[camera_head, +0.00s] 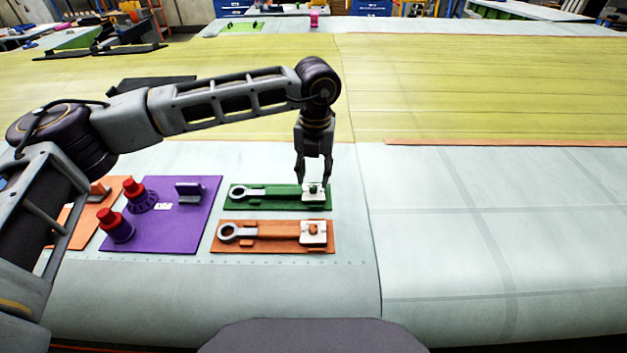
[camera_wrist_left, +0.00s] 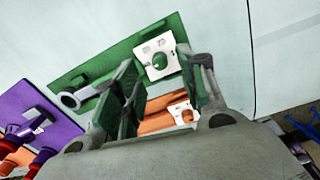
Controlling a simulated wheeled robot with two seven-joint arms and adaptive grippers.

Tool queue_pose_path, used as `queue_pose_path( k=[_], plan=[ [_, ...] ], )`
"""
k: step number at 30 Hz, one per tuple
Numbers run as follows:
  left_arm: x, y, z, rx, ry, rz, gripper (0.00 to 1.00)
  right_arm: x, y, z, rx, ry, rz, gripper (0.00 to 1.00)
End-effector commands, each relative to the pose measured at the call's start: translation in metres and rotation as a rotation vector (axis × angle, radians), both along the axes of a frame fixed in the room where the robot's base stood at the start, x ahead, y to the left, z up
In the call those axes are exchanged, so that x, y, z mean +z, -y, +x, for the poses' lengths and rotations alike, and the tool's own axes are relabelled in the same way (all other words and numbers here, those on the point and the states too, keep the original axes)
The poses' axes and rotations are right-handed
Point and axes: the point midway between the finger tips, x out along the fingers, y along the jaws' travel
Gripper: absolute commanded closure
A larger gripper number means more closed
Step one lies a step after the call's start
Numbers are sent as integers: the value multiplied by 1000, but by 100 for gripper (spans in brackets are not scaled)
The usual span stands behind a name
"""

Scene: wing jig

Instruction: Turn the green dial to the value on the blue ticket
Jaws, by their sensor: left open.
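The green dial (camera_head: 313,189) is a small knob on a white plate at the right end of a green board (camera_head: 276,204). The wrist view shows the round green dial (camera_wrist_left: 159,61) with small marks around it, too small to read. My left gripper (camera_head: 313,181) points down over the dial with a finger on each side. I make out no blue ticket in either view. My right gripper is not in view.
An orange board (camera_head: 270,248) with a similar dial plate lies just in front of the green board. The pale surface to the right (camera_head: 480,230) is clear.

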Motion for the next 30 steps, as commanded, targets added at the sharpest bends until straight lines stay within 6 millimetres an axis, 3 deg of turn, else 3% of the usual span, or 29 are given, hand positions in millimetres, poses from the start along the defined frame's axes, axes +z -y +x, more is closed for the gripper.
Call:
queue_pose_path(
  k=[10, 23, 30],
  plan=[
    [-35, -1, 0, 0, -1, 0, 59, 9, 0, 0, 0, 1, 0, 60],
    [-41, -1, 0, 0, 0, 0, 59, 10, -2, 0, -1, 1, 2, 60],
    [-41, -1, 0, -1, 0, 0, 90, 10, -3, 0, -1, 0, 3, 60]
  ],
)
